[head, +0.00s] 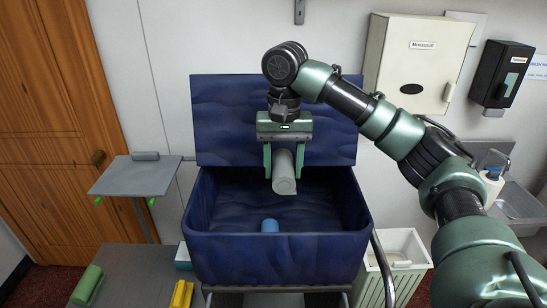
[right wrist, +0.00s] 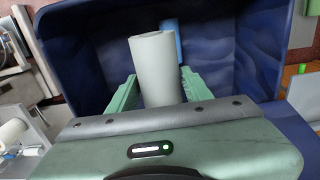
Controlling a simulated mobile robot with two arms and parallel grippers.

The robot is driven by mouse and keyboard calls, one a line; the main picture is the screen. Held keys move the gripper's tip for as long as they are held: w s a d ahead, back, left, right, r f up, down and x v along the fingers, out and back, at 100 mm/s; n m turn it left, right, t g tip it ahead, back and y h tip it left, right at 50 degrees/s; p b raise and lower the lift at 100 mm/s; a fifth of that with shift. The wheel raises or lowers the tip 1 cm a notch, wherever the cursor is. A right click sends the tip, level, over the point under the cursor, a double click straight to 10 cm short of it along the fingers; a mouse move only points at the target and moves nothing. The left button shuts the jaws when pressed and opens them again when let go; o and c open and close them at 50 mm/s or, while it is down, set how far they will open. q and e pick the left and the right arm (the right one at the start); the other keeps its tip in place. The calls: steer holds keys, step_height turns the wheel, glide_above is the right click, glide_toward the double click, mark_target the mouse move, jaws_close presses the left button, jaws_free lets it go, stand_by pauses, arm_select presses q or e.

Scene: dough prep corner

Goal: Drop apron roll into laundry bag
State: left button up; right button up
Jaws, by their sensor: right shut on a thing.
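The apron roll (head: 285,184) is a light grey cylinder. My right gripper (head: 284,174) is shut on it and holds it above the opening of the dark blue laundry bag (head: 275,246). The roll also shows between the fingers in the right wrist view (right wrist: 156,68). The bag stands open on a wheeled frame, with its lid raised behind the gripper. A small blue roll (head: 270,226) lies inside the bag; it also shows in the right wrist view (right wrist: 170,40). My left gripper is not in view.
A grey side stand (head: 135,178) with a grey roll on it is left of the bag. A grey surface with a green roll (head: 87,285) and a yellow object (head: 182,295) is at the lower left. A white bin (head: 402,262) stands to the right. A sink (head: 520,203) is farther right.

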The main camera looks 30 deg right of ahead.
mark_target(287, 181)
steer(key=shift+f, duration=0.4)
steer(key=shift+s+f, duration=0.85)
steer(key=shift+f, duration=0.3)
steer(key=shift+w+f, duration=0.2)
steer(key=shift+f, duration=0.4)
steer(key=shift+w+f, duration=0.2)
steer(key=shift+f, duration=0.35)
steer(key=o, duration=1)
steer(key=shift+s, duration=0.1)
steer(key=o, duration=0.5)
step_height(287, 181, up, 6)
steer(key=shift+r+b, duration=0.2)
steer(key=shift+b, duration=0.55)
steer(key=shift+r, duration=0.75)
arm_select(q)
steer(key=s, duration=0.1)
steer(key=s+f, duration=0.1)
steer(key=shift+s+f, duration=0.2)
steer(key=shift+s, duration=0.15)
